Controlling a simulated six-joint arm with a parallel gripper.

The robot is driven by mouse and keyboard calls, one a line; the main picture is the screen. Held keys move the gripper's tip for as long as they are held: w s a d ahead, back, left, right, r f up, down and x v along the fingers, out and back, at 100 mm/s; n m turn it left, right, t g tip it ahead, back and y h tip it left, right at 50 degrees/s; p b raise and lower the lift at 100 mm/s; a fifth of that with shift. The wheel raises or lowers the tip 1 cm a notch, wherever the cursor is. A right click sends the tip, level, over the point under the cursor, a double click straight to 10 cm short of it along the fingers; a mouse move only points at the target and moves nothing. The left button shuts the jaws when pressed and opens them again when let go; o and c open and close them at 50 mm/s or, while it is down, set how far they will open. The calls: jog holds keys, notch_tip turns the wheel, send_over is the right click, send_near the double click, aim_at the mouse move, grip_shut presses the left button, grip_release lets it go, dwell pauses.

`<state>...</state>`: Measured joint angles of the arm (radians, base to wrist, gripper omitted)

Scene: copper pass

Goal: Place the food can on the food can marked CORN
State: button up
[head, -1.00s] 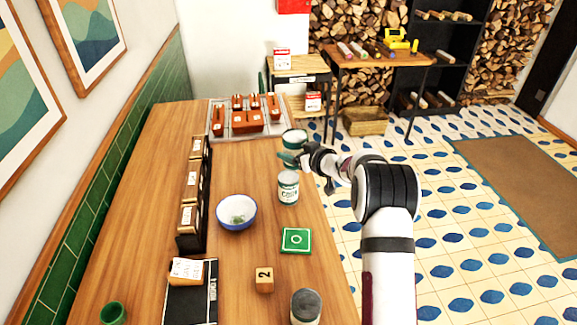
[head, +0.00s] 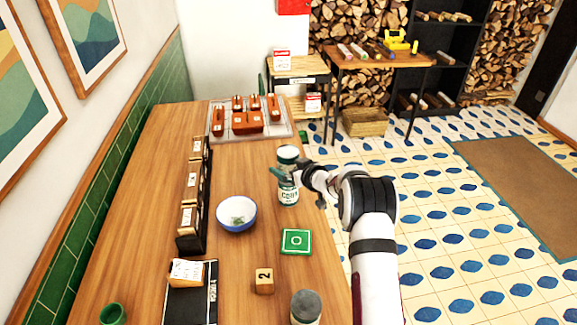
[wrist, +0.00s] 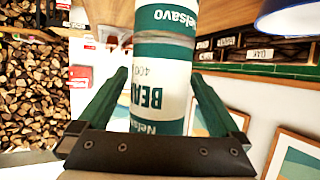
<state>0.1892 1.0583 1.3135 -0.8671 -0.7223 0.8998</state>
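My gripper (head: 284,174) is shut on a white and green food can (head: 288,154). In the wrist view my gripper (wrist: 161,80) has a finger on each side of this can (wrist: 150,88), whose label reads BEAN, upside down in that picture. The food can marked CORN (head: 289,193) stands upright on the wooden table. The held can is upright and lined up over it. In the wrist view the CORN can (wrist: 165,20) meets the held can at grey metal rims. I cannot tell whether they touch. My fingers partly hide the CORN can's upper part in the head view.
A white-blue bowl (head: 236,224) stands left of the CORN can, and a green square tile (head: 296,241) lies in front. A black rack (head: 194,195) runs along the left. A tray (head: 284,130) with orange-brown pieces sits behind. The table's right edge is close.

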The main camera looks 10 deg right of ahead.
jog(key=shift+s+d+r, duration=0.1)
jog(key=shift+s+r, duration=0.05)
jog(key=shift+r, duration=0.1)
jog(key=s+d+r+m+g+h, duration=0.1)
jog(key=s+d+r+m+h, duration=0.2)
jog(key=s, duration=0.5)
jog(key=s+d+r+m+g+h, duration=0.1)
jog(key=s+d+r+h, duration=0.1)
jog(key=s+r, duration=0.35)
jog(key=s+d+r+m+g+h, duration=0.2)
jog(key=s+d+r, duration=0.1)
jog(key=s, duration=0.6)
jog(key=s+a+m+g+y, duration=0.1)
jog(key=s+a+g, duration=0.2)
jog(key=s, duration=0.7)
jog(key=s+a+f+m+g+y, duration=0.1)
jog(key=s+a, duration=0.4)
jog(key=s, duration=0.6)
jog(key=s+a+m+g+y, duration=0.1)
jog(key=s+a+g, duration=0.3)
jog(key=s, duration=0.7)
jog(key=shift+a+f+m+g+y, duration=0.3)
jog(key=shift+a+f+m+y, duration=0.1)
jog(key=shift+a+m, duration=0.15)
